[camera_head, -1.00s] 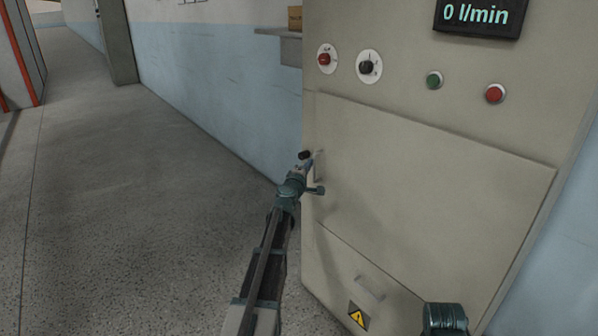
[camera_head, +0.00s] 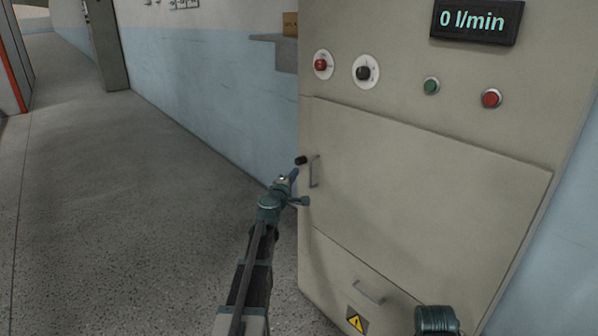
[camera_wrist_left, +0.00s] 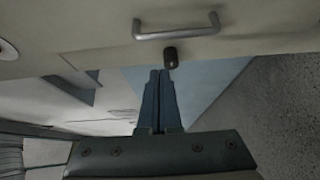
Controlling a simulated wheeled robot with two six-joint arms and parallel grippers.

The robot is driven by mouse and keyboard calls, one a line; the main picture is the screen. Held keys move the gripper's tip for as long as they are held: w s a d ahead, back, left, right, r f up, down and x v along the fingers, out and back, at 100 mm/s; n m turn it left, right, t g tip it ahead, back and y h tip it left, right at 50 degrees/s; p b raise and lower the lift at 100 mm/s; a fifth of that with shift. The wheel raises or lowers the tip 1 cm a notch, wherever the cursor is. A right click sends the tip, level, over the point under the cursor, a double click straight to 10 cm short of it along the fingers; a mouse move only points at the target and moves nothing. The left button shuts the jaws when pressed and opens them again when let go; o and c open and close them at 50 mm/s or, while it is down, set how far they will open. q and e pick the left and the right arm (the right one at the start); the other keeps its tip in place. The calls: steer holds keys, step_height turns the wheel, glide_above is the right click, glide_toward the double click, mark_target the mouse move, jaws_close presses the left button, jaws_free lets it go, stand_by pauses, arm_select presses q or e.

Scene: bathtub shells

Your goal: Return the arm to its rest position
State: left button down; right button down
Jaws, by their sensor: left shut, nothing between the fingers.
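My left arm reaches in from the bottom of the head view. Its left gripper (camera_head: 292,174) is just left of the cabinet door's handle (camera_head: 314,171) and looks apart from it. In the left wrist view the two fingers (camera_wrist_left: 160,75) lie together, shut and empty. The metal handle (camera_wrist_left: 178,27) shows above the fingertips there, with a small dark knob (camera_wrist_left: 169,57) close to the tips. Part of my right arm shows at the bottom right of the head view; its gripper is not in view.
A beige cabinet (camera_head: 420,190) fills the right side, with a red knob (camera_head: 321,64), a black knob (camera_head: 365,72), a green button (camera_head: 431,86), a red button (camera_head: 491,98) and a display (camera_head: 477,20) reading 0 l/min. Open floor (camera_head: 120,200) lies to the left.

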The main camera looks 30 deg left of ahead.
arm_select(q)
steer(key=s+d, duration=0.1)
steer(key=s, duration=0.6)
steer(key=shift+s+d, duration=0.2)
steer(key=shift+s, duration=0.15)
steer(key=s+d+f+m+g+h, duration=0.25)
steer(key=d+f+m, duration=0.2)
steer(key=d, duration=0.65)
steer(key=s+d+f+m+g+h, duration=0.25)
steer(key=d+m+h, duration=0.2)
steer(key=d, duration=0.65)
steer(key=s+d+f+m+g+h, duration=0.1)
steer(key=d+f+m+g+h, duration=0.4)
steer(key=d, duration=0.6)
steer(key=s+d+f+m+g+y, duration=0.2)
steer(key=s+d+f+m, duration=0.15)
steer(key=s, duration=0.25)
steer(key=s+d+f+m+g+y, duration=0.2)
steer(key=s+d+f+m, duration=0.15)
steer(key=s, duration=0.25)
steer(key=s+f+m+g+y, duration=0.3)
steer(key=s+g+y, duration=0.15)
steer(key=s, duration=0.75)
step_height(320, 180, up, 28)
steer(key=a+y+p, duration=0.1)
steer(key=p, duration=2.6)
steer(key=shift+s+a+p, duration=0.25)
steer(key=shift+s+p, duration=0.05)
steer(key=shift+s, duration=0.1)
